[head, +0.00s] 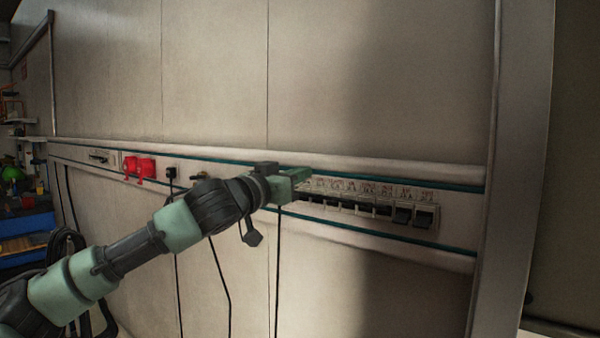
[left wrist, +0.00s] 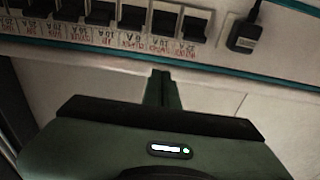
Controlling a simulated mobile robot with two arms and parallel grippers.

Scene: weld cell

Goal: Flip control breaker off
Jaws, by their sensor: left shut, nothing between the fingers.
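A row of several black-switched breakers (head: 365,208) sits in a wall-mounted strip right of my left gripper in the head view. Red labels run above them, too small to tell which one is the control breaker. My left gripper (head: 300,178) is shut and empty at the left end of the row, hiding part of it. In the left wrist view the row (left wrist: 132,17) appears upside down across the top. There the shut fingertips (left wrist: 163,80) point at the strip's edge, below the labels in the picture, and overlap no switch. My right gripper is not in view.
A black plug (left wrist: 243,36) is beside the row in the left wrist view. Red sockets (head: 139,166) and a smaller breaker group (head: 99,157) are further left on the strip. Cables hang below. A metal post (head: 512,170) stands right of the breakers.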

